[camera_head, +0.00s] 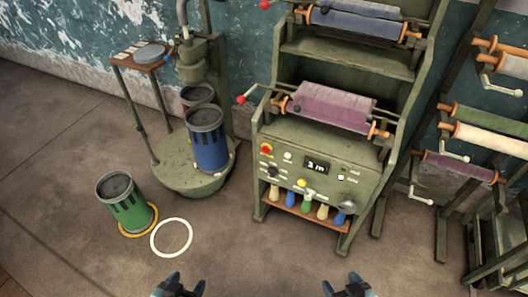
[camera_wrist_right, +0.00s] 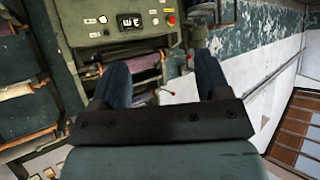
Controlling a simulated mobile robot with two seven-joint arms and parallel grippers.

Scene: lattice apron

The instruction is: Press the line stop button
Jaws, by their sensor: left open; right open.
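A red button on a yellow surround (camera_head: 266,149) sits at the upper left of the green machine's control panel (camera_head: 290,160). I take it to be the line stop button. It also shows near the top of the right wrist view (camera_wrist_right: 170,20), where the panel appears upside down. My left gripper (camera_head: 181,284) is open and empty at the bottom edge of the head view. My right gripper (camera_head: 341,283) is open and empty at the bottom, right of centre. Its two fingers (camera_wrist_right: 160,68) stand apart in the wrist view. Both grippers are clear of the panel.
The panel also has a display (camera_head: 316,165), a yellow button (camera_head: 302,183) and a row of coloured handles below. A green can (camera_head: 130,207) stands on a yellow ring, beside an empty white ring (camera_head: 171,238). Racked rollers (camera_head: 485,138) are at right.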

